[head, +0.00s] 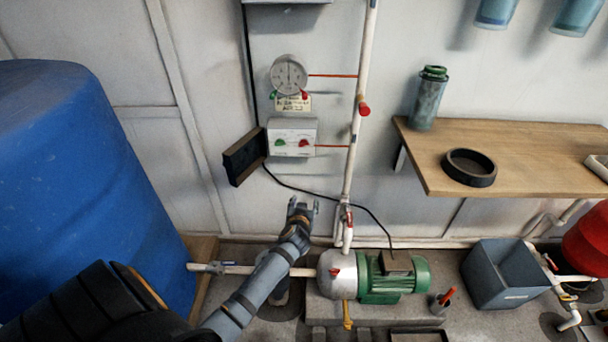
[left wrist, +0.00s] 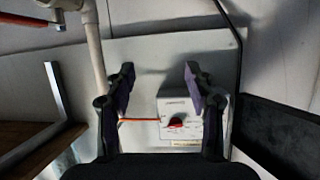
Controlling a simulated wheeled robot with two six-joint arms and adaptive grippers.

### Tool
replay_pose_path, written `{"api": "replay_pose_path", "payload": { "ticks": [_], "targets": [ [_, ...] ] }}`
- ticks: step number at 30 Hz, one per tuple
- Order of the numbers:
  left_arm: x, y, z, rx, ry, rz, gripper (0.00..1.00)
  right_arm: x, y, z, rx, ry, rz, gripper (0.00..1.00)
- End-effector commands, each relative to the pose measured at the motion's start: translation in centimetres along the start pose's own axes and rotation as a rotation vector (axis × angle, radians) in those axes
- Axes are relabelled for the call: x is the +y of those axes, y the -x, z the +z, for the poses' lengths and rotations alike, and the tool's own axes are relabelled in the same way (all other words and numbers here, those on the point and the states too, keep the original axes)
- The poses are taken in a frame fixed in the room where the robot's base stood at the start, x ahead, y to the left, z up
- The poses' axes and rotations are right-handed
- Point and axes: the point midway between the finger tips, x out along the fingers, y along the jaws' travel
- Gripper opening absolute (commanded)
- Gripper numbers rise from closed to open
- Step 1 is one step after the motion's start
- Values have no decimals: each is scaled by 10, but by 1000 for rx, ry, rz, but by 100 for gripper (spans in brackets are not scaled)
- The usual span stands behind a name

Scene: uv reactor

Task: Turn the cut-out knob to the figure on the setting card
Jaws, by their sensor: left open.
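The white switch box (head: 293,150) is on the wall, with a green knob (head: 281,143) and a red knob (head: 304,143); I cannot tell which is the cut-out knob. The yellowish setting card (head: 293,103) is above it, its figure too small to read. A round gauge (head: 289,75) is above the card. My left gripper (head: 303,207) is open and empty, below the box and apart from it. In the left wrist view, the box (left wrist: 172,103) and red knob (left wrist: 176,121) show beyond the open fingers (left wrist: 158,78); the green knob does not show there. My right gripper is not in view.
A dark open panel (head: 243,157) stands out left of the box. A white vertical pipe (head: 355,120) with a red handle (head: 364,109) runs at its right. A green pump (head: 395,278), blue tank (head: 80,170) and wooden shelf (head: 520,150) are around. The wall before the box is clear.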

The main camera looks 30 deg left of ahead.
Motion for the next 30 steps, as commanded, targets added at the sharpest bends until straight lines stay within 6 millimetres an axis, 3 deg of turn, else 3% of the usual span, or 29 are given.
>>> {"api": "replay_pose_path", "payload": {
  "ticks": [1,4,6,9,16,24,30],
  "targets": [
    [0,-4,-20,106,58,-20,55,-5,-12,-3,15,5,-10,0],
    [-8,15,-81,263,165,-53,55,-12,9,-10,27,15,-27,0],
    [-13,28,-108,332,216,-65,55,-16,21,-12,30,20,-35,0],
    [-17,39,-128,381,252,-72,55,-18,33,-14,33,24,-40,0],
    [-19,33,-137,387,254,-73,55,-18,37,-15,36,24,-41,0],
    [-26,-20,-156,385,254,-74,55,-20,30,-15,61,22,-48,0],
    [-29,-48,-166,384,254,-72,55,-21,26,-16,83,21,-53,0]
  ]
}}
